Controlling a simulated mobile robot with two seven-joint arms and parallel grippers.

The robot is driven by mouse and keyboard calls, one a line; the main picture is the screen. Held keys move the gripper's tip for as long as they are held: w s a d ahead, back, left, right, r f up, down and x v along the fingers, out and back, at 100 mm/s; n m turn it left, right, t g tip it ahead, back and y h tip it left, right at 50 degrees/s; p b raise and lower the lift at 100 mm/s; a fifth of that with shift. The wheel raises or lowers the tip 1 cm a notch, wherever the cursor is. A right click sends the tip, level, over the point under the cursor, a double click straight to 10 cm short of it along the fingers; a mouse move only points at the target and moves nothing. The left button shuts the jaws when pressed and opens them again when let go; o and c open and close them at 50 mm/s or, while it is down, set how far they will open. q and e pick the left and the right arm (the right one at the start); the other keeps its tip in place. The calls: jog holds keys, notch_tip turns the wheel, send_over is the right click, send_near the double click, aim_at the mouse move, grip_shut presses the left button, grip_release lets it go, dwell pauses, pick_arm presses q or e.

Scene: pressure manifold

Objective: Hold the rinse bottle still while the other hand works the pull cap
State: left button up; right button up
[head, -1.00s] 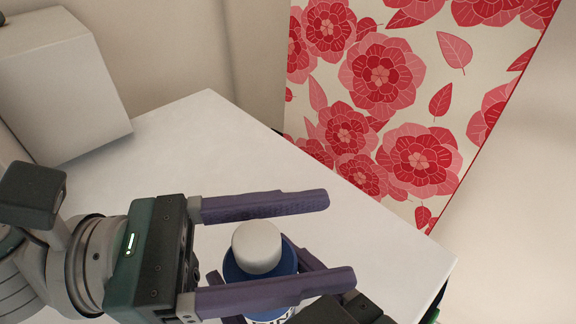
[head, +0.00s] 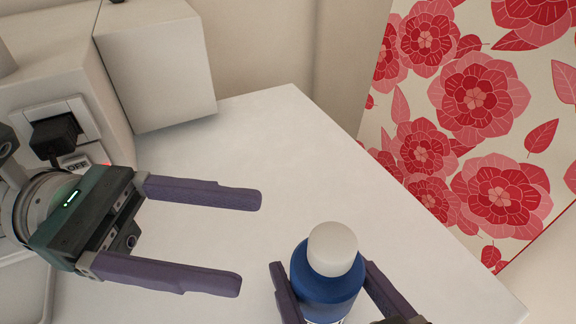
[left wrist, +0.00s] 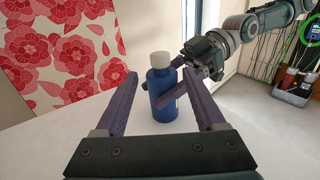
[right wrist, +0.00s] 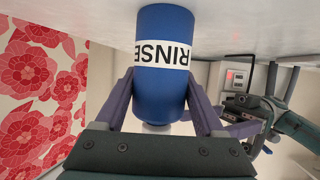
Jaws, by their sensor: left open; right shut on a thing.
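The rinse bottle (head: 327,287) is blue with a white label and stands upright on the white counter, near the bottom of the head view. Its white pull cap (head: 333,248) is on top. My right gripper (head: 325,283) is shut on the bottle's body, one finger on each side. The right wrist view shows the bottle (right wrist: 165,95) between the fingers, with the RINSE label. My left gripper (head: 250,242) is open and empty, left of the bottle and apart from it. The left wrist view shows the bottle (left wrist: 162,90) ahead, beyond the open fingers.
The white counter (head: 270,140) is clear behind the bottle. A white box (head: 157,65) stands at the back left, beside a unit with an OFF label (head: 76,164). A red floral panel (head: 470,120) stands beyond the counter's right edge.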

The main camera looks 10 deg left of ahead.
dwell(0.4)
jog(key=o, duration=1.4)
